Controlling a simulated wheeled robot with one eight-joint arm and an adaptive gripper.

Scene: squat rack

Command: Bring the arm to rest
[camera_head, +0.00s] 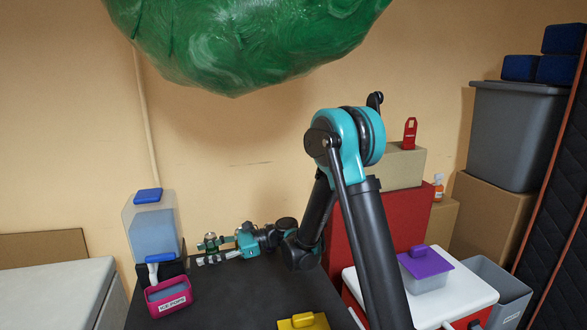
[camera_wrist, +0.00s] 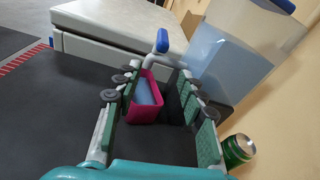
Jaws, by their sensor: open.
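My gripper (camera_head: 208,253) is over the back of the black table (camera_head: 240,300), at the end of my teal and black arm, and points left toward the water dispenser. In the wrist view my gripper (camera_wrist: 158,78) is open, with its two green-padded fingers spread wide and nothing held. The pink bin with blue contents (camera_wrist: 146,108) shows between the fingers, ahead of them. It stands at the table's left side in the head view (camera_head: 169,302).
The water dispenser (camera_head: 152,233) with a blue lid stands behind the pink bin. A green can (camera_wrist: 237,151) is just outside the right finger. A yellow-lidded container (camera_head: 303,322) is at the front. A white cooler (camera_head: 465,289) bears a purple-lidded box (camera_head: 424,270). A large green bag hangs above (camera_head: 240,40).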

